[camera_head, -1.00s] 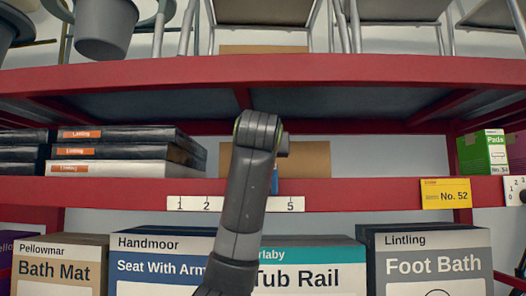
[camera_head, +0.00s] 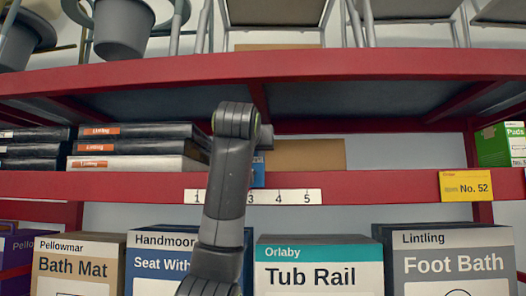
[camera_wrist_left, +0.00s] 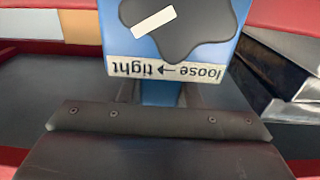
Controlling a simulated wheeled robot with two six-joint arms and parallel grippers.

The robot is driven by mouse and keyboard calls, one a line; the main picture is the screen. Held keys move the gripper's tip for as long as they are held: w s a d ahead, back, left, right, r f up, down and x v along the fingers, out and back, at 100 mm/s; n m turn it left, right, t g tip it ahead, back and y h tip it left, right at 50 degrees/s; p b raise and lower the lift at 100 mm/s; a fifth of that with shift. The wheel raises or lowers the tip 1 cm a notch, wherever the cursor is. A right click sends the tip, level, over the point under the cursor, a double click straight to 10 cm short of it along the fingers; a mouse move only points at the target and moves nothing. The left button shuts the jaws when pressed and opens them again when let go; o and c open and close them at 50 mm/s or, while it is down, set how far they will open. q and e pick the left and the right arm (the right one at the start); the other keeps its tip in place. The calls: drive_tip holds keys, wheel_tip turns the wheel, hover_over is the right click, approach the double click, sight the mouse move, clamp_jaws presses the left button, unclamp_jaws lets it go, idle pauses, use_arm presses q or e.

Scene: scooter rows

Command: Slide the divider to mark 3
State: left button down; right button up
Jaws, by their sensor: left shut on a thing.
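The divider (camera_head: 258,172) is blue and stands at the shelf's front edge, mostly hidden behind my left arm. Its visible blue part is just above and slightly right of mark 3 on the white number strip (camera_head: 285,197). Mark 2 is hidden by my arm. In the wrist view the divider's blue face carries a black knob (camera_wrist_left: 190,38) with a slanted white bar, above an upside-down loose/tight label (camera_wrist_left: 165,69). My left gripper (camera_wrist_left: 162,94) is shut on the divider below that label. My right gripper is not in view.
Flat Lintling boxes (camera_head: 140,145) lie left of the divider. A brown carton (camera_head: 305,155) is behind and right of it. Large cartons stand below.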

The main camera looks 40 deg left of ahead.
use_arm(q)
drive_tip(key=shift+w+d, duration=0.1)
drive_tip(key=c, duration=1)
unclamp_jaws()
drive_tip(key=shift+w, duration=0.1)
drive_tip(key=shift+c, duration=0.2)
drive_tip(key=shift+d, duration=0.1)
drive_tip(key=shift+s+d+f+b, duration=0.1)
drive_tip(key=shift+s+d+b, duration=0.1)
drive_tip(key=shift+s+b, duration=0.2)
drive_tip(key=b+v, duration=0.7)
drive_tip(key=v, duration=0.9)
drive_tip(key=shift+s+b, duration=0.3)
drive_tip(key=shift+b, duration=0.05)
